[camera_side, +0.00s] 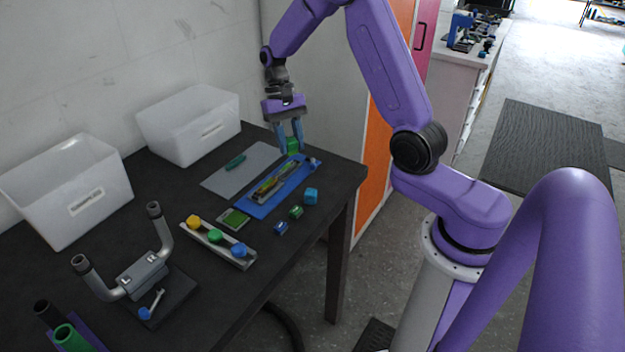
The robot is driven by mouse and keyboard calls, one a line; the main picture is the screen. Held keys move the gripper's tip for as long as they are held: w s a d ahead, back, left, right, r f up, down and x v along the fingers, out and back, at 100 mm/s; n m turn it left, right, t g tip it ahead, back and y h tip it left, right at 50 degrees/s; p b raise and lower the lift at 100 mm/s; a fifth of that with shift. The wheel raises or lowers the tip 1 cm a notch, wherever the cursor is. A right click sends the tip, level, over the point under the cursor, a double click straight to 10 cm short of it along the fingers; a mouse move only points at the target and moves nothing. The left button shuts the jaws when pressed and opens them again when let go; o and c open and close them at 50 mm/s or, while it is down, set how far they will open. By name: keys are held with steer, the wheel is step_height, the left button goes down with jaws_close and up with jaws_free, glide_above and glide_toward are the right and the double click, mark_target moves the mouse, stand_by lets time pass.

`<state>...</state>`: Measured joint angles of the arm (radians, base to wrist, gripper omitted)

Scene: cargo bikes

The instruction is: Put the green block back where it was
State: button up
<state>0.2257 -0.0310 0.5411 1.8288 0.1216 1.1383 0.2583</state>
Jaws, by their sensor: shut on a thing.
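The green block (292,146) is between the fingertips of my gripper (290,140), which is shut on it. The gripper points down above the far end of a blue mat (262,207) near the table's back right corner. I cannot tell whether the block touches the mat or is held just above it. A long dark tray with coloured contents (276,181) lies on the mat, close in front of the gripper.
A light blue cube (311,196), a dark green block (295,212) and a blue block (281,228) stand near the right edge. A grey sheet (222,182) lies left of the mat. White bins (190,125) stand along the wall. A handlebar (118,292) is in front.

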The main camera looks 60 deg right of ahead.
steer(key=s+d+f+n, duration=0.1)
steer(key=s+f+n, duration=0.1)
steer(key=s+f+n+h, duration=0.1)
steer(key=s+n, duration=0.1)
steer(key=s, duration=0.1)
steer(key=s+d+f+n+g+h, duration=0.1)
steer(key=s+f+n, duration=0.1)
steer(key=s, duration=0.1)
steer(key=shift+s+d+f, duration=0.2)
steer(key=shift+d+f, duration=0.15)
steer(key=shift+f, duration=2.1)
steer(key=o, duration=0.7)
steer(key=shift+f, duration=0.1)
